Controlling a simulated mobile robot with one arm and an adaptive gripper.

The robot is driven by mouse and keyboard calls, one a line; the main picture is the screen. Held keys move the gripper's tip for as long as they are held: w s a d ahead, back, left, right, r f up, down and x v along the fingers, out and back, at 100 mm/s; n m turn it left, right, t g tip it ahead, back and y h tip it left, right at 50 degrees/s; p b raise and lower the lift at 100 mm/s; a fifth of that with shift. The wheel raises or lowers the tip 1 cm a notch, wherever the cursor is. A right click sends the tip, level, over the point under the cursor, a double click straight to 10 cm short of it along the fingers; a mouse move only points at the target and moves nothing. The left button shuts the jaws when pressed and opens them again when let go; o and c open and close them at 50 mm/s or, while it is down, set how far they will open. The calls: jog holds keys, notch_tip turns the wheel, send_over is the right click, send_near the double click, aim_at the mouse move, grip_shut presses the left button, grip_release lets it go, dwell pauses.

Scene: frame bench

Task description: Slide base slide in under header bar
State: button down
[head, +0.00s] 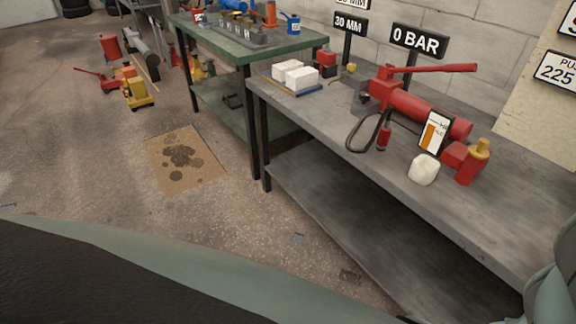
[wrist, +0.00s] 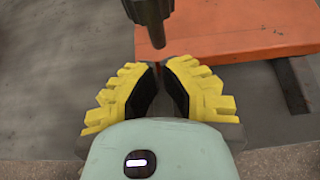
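In the wrist view, my gripper (wrist: 158,68) has yellow ribbed fingers with dark pads. Its tips come close together at the near left corner of a flat orange plate (wrist: 245,38). A thin dark reddish strip shows between the tips; I cannot tell if it is held. A dark cylindrical rod (wrist: 150,18) points down just beyond the tips. I cannot tell whether the orange plate is the base slide or the header bar. Neither is clearly seen in the head view, and my gripper is out of that view.
The grey bench (head: 335,125) carries a red hydraulic pump (head: 415,107), a white lump (head: 423,170) and white blocks (head: 296,75). A "0 BAR" sign (head: 419,40) stands behind. A green-topped table (head: 245,47) is beyond. A stained cardboard sheet (head: 185,160) lies on open floor.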

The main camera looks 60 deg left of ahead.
jog(key=w, duration=0.3)
jog(key=shift+w, duration=0.15)
jog(key=shift+w+a+f+b, duration=0.15)
jog(key=shift+w+b, duration=0.85)
jog(key=shift+w, duration=1.4)
jog(key=shift+a, duration=0.1)
jog(key=shift+s+r+p, duration=0.2)
jog(key=shift+r+p, duration=0.05)
jog(key=shift+p, duration=0.15)
jog(key=s+p, duration=0.2)
jog(key=s, duration=0.1)
jog(key=s+p, duration=0.1)
jog(key=s, duration=0.1)
jog(key=shift+s+d+r, duration=0.1)
jog(key=shift+d+r, duration=0.15)
jog(key=shift+s+a+r+p, duration=0.1)
jog(key=shift+s+r+p, duration=0.3)
jog(key=shift+r+p, duration=0.25)
jog(key=shift+p+v, duration=0.6)
jog(key=shift+v, duration=0.55)
jog(key=shift+f+p+v, duration=0.1)
jog(key=shift+p+v, duration=0.1)
jog(key=shift+v, duration=0.95)
jog(key=shift+f+p+v, duration=0.15)
jog(key=shift+v, duration=1.05)
